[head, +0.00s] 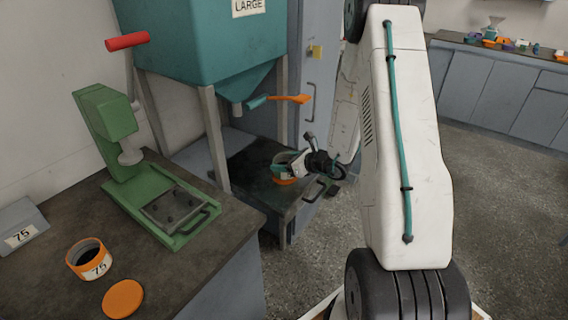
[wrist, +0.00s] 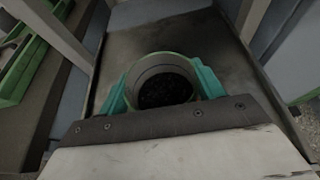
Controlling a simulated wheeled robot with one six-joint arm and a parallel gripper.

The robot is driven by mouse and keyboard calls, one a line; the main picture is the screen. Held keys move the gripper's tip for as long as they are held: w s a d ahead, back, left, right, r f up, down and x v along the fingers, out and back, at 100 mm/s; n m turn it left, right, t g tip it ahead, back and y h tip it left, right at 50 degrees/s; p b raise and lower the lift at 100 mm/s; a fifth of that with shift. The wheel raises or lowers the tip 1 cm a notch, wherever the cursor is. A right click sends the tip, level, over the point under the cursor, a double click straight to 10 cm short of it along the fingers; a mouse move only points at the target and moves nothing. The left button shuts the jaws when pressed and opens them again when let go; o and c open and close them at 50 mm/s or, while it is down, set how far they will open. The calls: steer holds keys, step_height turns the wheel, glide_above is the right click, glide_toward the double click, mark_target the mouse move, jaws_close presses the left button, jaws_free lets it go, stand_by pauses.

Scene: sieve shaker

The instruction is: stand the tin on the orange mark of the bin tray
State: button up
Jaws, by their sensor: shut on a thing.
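My gripper (head: 292,164) is shut on a round tin (head: 281,159), low over the dark bin tray (head: 247,165) under the teal hopper. In the wrist view the teal fingers (wrist: 162,88) clasp both sides of the tin (wrist: 163,62). The tin is open at the top, looks upright and has dark grains inside. A strip of orange shows at the tin's foot in the head view; I cannot tell whether it is the tin's band or the mark. I cannot tell whether the tin touches the bin tray (wrist: 121,45).
The teal hopper (head: 205,40) stands on grey legs around the tray, with an orange-handled lever (head: 288,98) above it. On the left bench are a green press (head: 110,120), another tin marked 75 (head: 88,258) and an orange lid (head: 122,298). Open floor lies to the right.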

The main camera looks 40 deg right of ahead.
steer(key=shift+f, duration=0.45)
steer(key=shift+f, duration=0.2)
steer(key=o, duration=1)
steer(key=shift+o, duration=0.2)
